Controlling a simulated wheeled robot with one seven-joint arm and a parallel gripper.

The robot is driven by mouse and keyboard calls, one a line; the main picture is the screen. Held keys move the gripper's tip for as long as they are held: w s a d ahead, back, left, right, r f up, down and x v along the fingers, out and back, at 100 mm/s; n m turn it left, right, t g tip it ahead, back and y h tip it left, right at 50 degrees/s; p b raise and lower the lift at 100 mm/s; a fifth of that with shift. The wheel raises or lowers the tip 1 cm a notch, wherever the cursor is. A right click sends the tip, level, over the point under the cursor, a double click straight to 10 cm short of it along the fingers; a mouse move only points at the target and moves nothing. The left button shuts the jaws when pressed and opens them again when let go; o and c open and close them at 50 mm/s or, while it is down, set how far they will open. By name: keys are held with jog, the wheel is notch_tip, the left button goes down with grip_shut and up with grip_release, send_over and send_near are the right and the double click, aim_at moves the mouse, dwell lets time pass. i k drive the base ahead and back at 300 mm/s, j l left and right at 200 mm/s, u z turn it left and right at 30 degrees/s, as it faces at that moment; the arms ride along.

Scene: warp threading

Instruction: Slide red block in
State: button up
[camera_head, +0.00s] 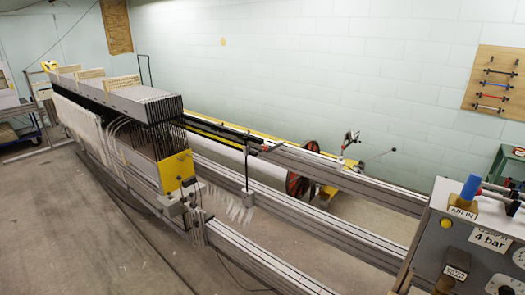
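I cannot pick out a red block with certainty. A small reddish spot (268,147) shows at the end of the rail behind the frames, too small to make out. The warp-threading machine (130,92) stands at the left, with a long stack of grey frames and black hanging wires. A yellow plate (177,171) is on its near end. My gripper is not in view.
Long aluminium rails (290,255) run to the lower right. Dark red discs (297,184) stand between them. A control panel (470,250) with a blue knob and a "4 bar" label fills the lower right. A tool board (494,82) hangs on the wall. Floor is open at left.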

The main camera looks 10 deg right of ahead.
aim_at(264, 147)
jog(key=i+j+u, duration=0.25)
jog(key=i+j, duration=0.55)
jog(key=i+l+u, duration=0.1)
jog(key=i, duration=0.35)
jog(key=i+l, duration=0.2)
jog(key=i, duration=0.3)
jog(key=i+l+u, duration=0.15)
jog(key=i, duration=0.3)
jog(key=i+l+u, duration=0.1)
jog(key=i+l, duration=0.15)
jog(key=i, duration=0.2)
